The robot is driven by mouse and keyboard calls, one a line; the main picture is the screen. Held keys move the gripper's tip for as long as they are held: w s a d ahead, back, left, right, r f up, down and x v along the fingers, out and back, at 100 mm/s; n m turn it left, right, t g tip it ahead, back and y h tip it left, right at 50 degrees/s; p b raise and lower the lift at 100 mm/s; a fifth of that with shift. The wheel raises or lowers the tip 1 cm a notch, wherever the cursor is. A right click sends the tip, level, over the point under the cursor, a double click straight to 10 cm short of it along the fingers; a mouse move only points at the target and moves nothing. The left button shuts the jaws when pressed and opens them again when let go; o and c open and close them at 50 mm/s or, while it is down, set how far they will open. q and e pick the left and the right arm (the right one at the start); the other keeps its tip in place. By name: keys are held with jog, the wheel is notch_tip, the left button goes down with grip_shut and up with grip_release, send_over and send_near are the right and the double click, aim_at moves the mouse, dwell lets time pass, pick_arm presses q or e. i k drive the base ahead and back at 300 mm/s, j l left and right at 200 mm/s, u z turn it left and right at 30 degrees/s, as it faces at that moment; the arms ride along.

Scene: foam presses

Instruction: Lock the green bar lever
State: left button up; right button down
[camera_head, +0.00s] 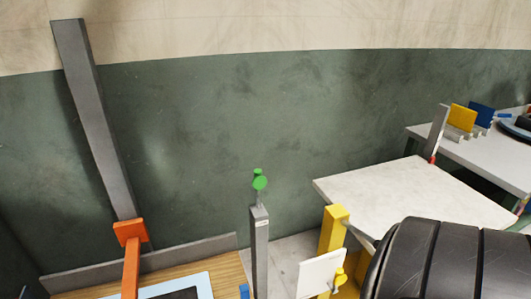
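A green piece (259,180) with a rounded knob shows near the middle of the head view. It sits at the top of an upright grey post (260,250). A long bar of the lever cannot be made out from this angle, and the post's lower end is cut off by the bottom edge. Neither of my grippers shows in the head view, and nothing is seen touching the green piece.
An orange part (129,232) joins a tall, leaning grey beam (95,115) at left. A yellow post (333,230) and white plate (321,273) stand right of the green piece. A white table (420,190) lies behind. My black arm part covers the lower right.

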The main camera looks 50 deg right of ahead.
aim_at(259, 181)
jog(key=k+l, duration=0.2)
jog(key=l, duration=0.15)
jog(key=k+l, duration=0.15)
jog(key=l, duration=0.25)
jog(key=k+l+u, duration=0.1)
jog(key=l, duration=0.25)
jog(key=k, duration=0.1)
